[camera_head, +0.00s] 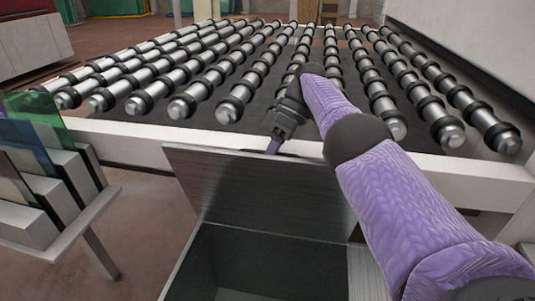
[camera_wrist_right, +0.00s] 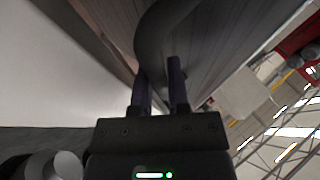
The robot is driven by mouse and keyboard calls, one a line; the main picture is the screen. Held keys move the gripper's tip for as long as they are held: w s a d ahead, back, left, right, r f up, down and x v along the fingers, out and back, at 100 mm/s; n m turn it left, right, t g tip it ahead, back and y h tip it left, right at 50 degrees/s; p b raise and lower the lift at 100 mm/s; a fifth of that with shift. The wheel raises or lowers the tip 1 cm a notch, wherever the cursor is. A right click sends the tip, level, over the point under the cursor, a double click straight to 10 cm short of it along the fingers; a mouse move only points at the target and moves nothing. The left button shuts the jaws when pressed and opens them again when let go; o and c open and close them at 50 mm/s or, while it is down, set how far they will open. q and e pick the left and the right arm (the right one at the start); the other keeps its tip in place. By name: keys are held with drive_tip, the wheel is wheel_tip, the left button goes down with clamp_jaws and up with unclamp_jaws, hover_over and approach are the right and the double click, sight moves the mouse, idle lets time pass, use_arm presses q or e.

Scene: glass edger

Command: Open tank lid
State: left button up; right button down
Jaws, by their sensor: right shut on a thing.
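The tank lid (camera_head: 262,190) is a dark metal panel, raised and tilted steeply at the back of the tank, beside the white conveyor beam. The tank (camera_head: 268,254) below it shows its dark open inside. My right gripper (camera_head: 273,146) reaches over the lid's top edge from behind. In the right wrist view its purple fingers (camera_wrist_right: 160,80) are shut on the dark curved lid handle (camera_wrist_right: 150,35), with the lid's face close beside it. The handle is hidden in the head view. My left gripper is not in view.
A conveyor of metal rollers with black rings (camera_head: 215,75) lies behind the lid, edged by a white beam (camera_head: 130,140). At left stands a rack (camera_head: 70,205) holding coloured glass sheets (camera_head: 35,120). Open floor shows between rack and tank.

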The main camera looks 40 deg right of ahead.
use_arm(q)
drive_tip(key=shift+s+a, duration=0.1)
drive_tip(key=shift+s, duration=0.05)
use_arm(e)
drive_tip(key=c, duration=0.6)
unclamp_jaws()
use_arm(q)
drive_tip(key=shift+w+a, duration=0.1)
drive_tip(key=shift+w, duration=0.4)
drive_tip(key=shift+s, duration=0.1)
